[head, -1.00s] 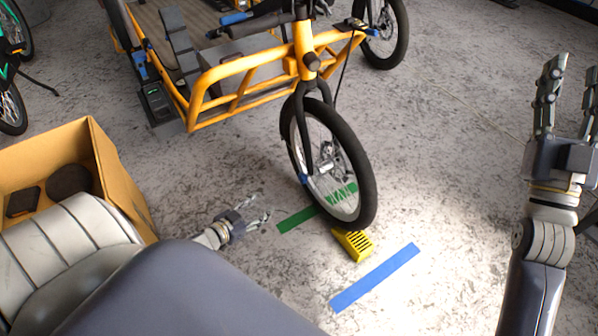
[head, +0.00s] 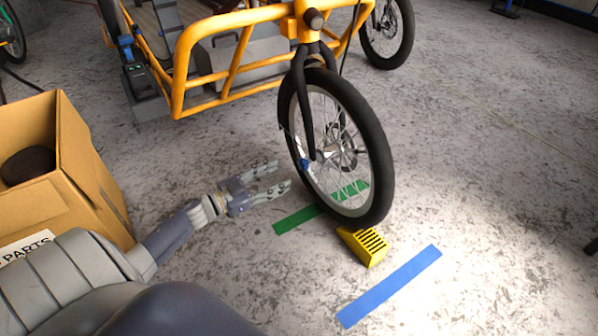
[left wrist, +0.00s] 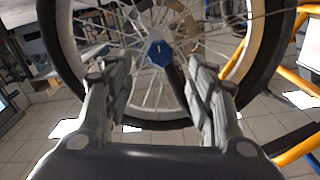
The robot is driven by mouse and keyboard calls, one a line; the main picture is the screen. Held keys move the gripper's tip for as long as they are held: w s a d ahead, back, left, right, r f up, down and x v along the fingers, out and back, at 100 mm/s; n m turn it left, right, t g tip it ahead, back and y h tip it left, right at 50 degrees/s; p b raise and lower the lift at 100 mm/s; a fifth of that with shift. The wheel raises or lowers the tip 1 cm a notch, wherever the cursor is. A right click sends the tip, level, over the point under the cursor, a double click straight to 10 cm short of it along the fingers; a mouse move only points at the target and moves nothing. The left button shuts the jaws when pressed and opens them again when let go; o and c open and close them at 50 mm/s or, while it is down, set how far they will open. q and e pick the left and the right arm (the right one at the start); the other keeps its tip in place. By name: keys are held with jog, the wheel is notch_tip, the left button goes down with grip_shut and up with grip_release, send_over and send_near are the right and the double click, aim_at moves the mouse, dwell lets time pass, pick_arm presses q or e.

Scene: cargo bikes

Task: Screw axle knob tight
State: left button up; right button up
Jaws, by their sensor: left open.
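The axle knob is blue and sits at the front wheel's hub, low on the fork; it shows in the head view (head: 304,165). In the left wrist view the blue knob (left wrist: 160,53) is ahead of the fingers, a little above the gap between them. The front wheel (head: 372,120) stands upright in the fork (head: 302,100). My left gripper (head: 283,176) is open and empty, just left of the wheel and a little short of the knob. In the left wrist view its two fingers (left wrist: 162,92) stand apart. My right gripper is out of view.
A yellow wheel chock (head: 364,246) touches or nearly touches the tyre. Green tape (head: 297,218) and blue tape (head: 390,285) lie on the floor. A cardboard parts box (head: 85,190) stands at the left.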

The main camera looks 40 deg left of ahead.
aim_at(300, 166)
pick_arm(q)
jog(key=b+x, duration=0.3)
jog(key=x, duration=0.4)
jog(key=shift+w+f, duration=0.15)
jog(key=shift+w+d+b, duration=0.15)
jog(key=shift+w+b, duration=0.25)
jog(key=shift+c, duration=0.2)
jog(key=c, duration=1)
